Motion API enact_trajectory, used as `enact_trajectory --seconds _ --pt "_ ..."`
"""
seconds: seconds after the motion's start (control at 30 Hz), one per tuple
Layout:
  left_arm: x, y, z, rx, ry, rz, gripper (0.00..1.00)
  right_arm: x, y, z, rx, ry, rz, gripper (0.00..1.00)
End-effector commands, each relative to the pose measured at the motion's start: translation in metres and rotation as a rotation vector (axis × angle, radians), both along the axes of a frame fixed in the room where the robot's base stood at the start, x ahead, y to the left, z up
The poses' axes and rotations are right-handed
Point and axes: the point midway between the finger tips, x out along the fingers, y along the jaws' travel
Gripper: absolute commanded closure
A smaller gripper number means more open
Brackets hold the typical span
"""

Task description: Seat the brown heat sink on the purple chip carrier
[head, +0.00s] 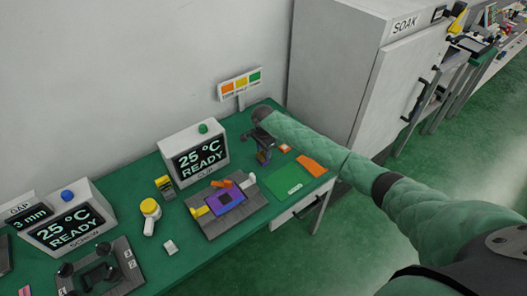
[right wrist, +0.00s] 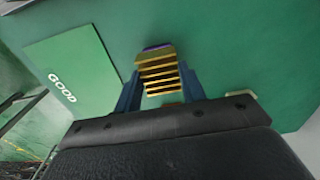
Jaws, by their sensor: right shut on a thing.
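The purple chip carrier (head: 226,201) sits on a grey fixture (head: 213,222) in the middle of the bench, with a dark square at its centre and orange and yellow parts around it. My right gripper (head: 264,154) is beyond and to the right of the fixture, apart from it, pointing down at the bench. In the right wrist view its blue fingers are shut on the brown heat sink (right wrist: 159,75), whose fins show as golden-brown bars. A purple strip shows at the heat sink's far edge. Its underside is hidden. My left gripper is out of view.
A green mat marked GOOD (right wrist: 72,80) and an orange mat (head: 313,165) lie right of the fixture. Display boxes (head: 194,151) (head: 70,220) stand along the wall. The SOAK cabinet (head: 345,60) is at the back right.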

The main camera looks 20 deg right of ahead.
Motion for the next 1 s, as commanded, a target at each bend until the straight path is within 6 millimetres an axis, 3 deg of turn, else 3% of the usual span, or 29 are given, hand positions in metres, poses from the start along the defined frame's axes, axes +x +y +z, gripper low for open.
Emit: enact_trajectory --seconds 0.87,0.9,1.0 --pt "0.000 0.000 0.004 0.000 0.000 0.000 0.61 0.000 -0.001 -0.012 -0.001 0.000 0.000 0.83" --pt "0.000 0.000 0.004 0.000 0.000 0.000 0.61 0.000 -0.001 -0.012 -0.001 0.000 0.000 0.58" --pt "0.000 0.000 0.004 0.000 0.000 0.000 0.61 0.000 -0.001 -0.012 -0.001 0.000 0.000 0.38"
